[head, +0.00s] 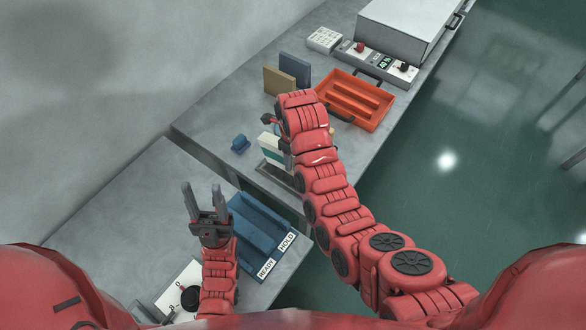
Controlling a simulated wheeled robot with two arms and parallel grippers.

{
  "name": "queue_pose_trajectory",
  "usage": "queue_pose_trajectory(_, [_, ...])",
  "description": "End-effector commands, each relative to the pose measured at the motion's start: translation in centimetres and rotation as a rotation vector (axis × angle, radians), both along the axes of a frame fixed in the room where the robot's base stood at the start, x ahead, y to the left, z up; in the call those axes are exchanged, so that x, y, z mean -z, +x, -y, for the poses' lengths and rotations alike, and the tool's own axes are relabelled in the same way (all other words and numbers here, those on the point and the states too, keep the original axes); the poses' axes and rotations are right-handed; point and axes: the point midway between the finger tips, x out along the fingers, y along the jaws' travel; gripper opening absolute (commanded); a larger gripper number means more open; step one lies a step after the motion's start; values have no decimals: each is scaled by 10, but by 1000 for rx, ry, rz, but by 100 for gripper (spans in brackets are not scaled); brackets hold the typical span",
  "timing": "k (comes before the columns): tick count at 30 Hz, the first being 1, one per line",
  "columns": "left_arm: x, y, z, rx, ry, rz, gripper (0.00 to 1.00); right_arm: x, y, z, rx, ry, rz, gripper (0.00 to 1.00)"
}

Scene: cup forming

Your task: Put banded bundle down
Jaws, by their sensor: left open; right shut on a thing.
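The banded bundle (271,143), a pale block with a teal band, is upright near the front edge of the far counter, partly hidden by my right arm. My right gripper (278,138) is shut on it; the fingers are mostly hidden behind the wrist. I cannot tell whether the bundle's base touches the surface below. My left gripper (201,190) is open and empty, fingers pointing up the picture, left of the blue tray (249,252). That tray has labels reading READY and HOLD at its right end.
An orange compartment tray (375,122) lies beyond my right arm. A tan panel (277,80) and a dark blue panel (295,68) stand to its left. A small blue object (240,142) lies left of the bundle. A grey-white machine (408,25) stands at the back; the counter's left part is clear.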

Motion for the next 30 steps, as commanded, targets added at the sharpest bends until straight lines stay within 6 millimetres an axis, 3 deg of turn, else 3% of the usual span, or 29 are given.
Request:
queue_pose_trajectory(5, [-1,0,0,0,0,0,50,19,-2,1,1,-3,-7,0])
queue_pose_trajectory(10, [-15,0,0,0,0,0,50,31,-1,0,-1,-1,-6,0])
queue_pose_trajectory(21, [-8,0,0,0,0,0,50,38,0,0,0,0,-1,0])
queue_pose_trajectory(22, [-9,0,0,0,0,0,50,37,0,0,0,0,-1,50])
queue_pose_trajectory(26, [-10,0,0,0,0,0,50,36,-1,0,0,0,-1,74])
queue_pose_trajectory(30, [-10,0,0,0,0,0,50,36,-1,0,0,-1,-2,75])
